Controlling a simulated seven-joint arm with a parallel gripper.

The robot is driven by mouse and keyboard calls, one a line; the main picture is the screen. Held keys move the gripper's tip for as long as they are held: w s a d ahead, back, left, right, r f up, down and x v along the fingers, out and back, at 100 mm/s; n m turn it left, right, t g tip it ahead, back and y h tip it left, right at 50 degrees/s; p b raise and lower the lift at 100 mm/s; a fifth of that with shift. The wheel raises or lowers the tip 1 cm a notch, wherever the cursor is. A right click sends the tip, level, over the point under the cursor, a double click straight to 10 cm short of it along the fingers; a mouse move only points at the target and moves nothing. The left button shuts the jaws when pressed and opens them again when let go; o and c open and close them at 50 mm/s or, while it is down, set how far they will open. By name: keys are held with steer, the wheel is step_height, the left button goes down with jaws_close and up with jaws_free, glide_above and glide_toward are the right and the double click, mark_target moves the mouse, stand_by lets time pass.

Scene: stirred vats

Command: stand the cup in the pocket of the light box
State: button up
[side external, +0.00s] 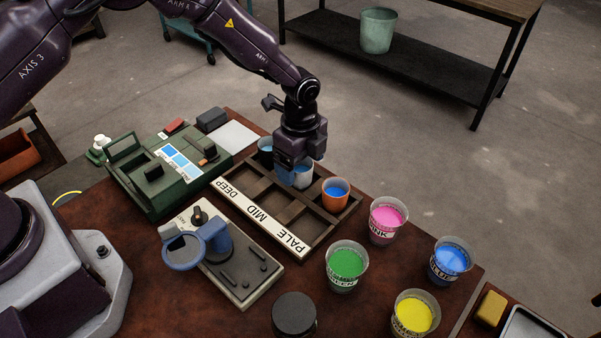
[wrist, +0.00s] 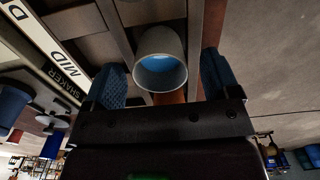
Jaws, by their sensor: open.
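A pale grey cup (side external: 303,180) with blue liquid stands in the wooden tray, at the MID part of its labelled row. My gripper (side external: 294,168) points down over it. In the wrist view the cup (wrist: 160,62) sits between the two blue finger pads, with a gap on each side, so the jaws are open around it. The green box (side external: 178,188) with a strip of blue swatches, seemingly the light box, stands left of the tray. Its pocket cannot be made out clearly.
The tray (side external: 318,228) also holds an orange cup (side external: 335,194) and a dark cup (side external: 265,146) beside the grey one. A grey device with a blue clamp (side external: 212,245) stands in front. Open paint pots, including a pink one (side external: 387,222), stand to the right.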

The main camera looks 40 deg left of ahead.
steer(key=shift+f, duration=0.6)
steer(key=c, duration=1.1)
steer(key=shift+r, duration=0.15)
